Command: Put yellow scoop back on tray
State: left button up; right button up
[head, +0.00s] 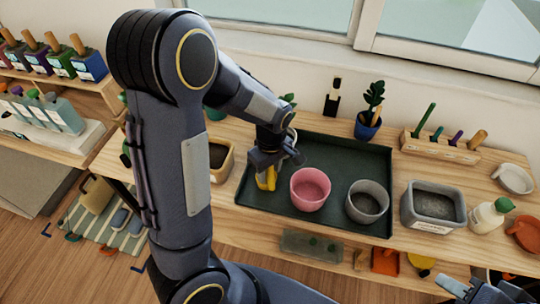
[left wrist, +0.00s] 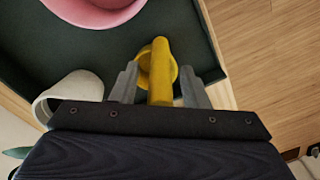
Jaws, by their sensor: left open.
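The yellow scoop (head: 268,179) is at the left side of the dark green tray (head: 345,155), left of the pink pot (head: 311,188). My left gripper (head: 265,163) is right above it, pointing down. In the left wrist view the scoop (left wrist: 161,62) lies between the two spread fingers of my left gripper (left wrist: 160,85), with visible gaps beside the handle. The scoop appears over the tray (left wrist: 105,45), near its edge; contact underneath is hard to tell. My right gripper (head: 487,291) is partly visible at the bottom right, away from the tray.
A grey pot (head: 367,201) stands on the tray, right of the pink one. A grey bin (head: 433,207) and white bottle (head: 489,216) stand farther right. A plant in a blue pot (head: 368,120) is behind the tray. A white cup (left wrist: 68,96) is close to my left gripper.

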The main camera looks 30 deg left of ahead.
pick_arm(q)
jog(key=r, duration=1)
jog(key=shift+w, duration=0.2)
jog(key=shift+r, duration=0.35)
jog(key=shift+s+r, duration=0.2)
jog(key=shift+r, duration=0.05)
jog(key=s+d+r+m+t+h, duration=0.1)
jog(key=s+r+m+t+h, duration=0.1)
jog(key=s+m, duration=0.4)
jog(key=s+d+r+m+t+h, duration=0.1)
jog(key=s+m+t, duration=0.3)
jog(key=s, duration=0.6)
jog(key=shift+d+r+m+h, duration=0.2)
jog(key=shift+r+m+h, duration=0.3)
jog(key=shift+r+m, duration=0.5)
